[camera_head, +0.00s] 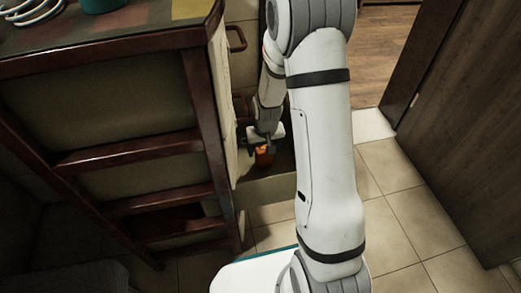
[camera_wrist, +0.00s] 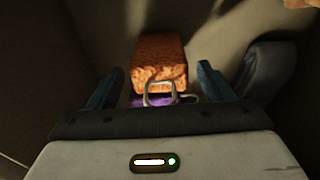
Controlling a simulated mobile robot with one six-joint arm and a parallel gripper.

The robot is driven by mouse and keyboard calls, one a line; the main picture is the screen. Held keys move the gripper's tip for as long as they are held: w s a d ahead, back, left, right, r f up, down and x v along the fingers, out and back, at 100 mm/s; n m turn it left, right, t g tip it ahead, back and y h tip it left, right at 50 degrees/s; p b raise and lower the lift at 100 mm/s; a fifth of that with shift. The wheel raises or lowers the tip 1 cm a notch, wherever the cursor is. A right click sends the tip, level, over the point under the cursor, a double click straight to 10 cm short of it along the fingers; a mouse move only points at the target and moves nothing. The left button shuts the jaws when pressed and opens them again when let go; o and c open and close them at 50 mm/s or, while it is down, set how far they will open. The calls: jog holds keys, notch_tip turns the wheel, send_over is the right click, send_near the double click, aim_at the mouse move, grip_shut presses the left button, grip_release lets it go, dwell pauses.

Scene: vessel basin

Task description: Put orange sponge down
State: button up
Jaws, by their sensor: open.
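The orange sponge (camera_wrist: 160,60) shows in the wrist view as a rough block lying ahead of my gripper (camera_wrist: 161,72). The two blue fingers stand apart, one on each side of the sponge's near end, with visible gaps on both sides. In the head view my gripper (camera_head: 261,141) points down beside the dark wooden furniture, with the orange sponge (camera_head: 264,159) just below it. The sponge's underside is hidden, so I cannot tell exactly what it rests on.
In the wrist view a purple thing (camera_wrist: 150,101) and a metal loop (camera_wrist: 160,88) show at the sponge's near end. A wooden-framed cabinet (camera_head: 120,155) stands at left in the head view. Tiled floor (camera_head: 405,205) is clear at right, beside a dark door (camera_head: 470,130).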

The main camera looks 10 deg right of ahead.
jog(key=r, duration=0.2)
jog(key=r+p, duration=0.1)
jog(key=r, duration=0.1)
jog(key=r+p, duration=0.1)
jog(key=r, duration=0.1)
jog(key=shift+s, duration=0.4)
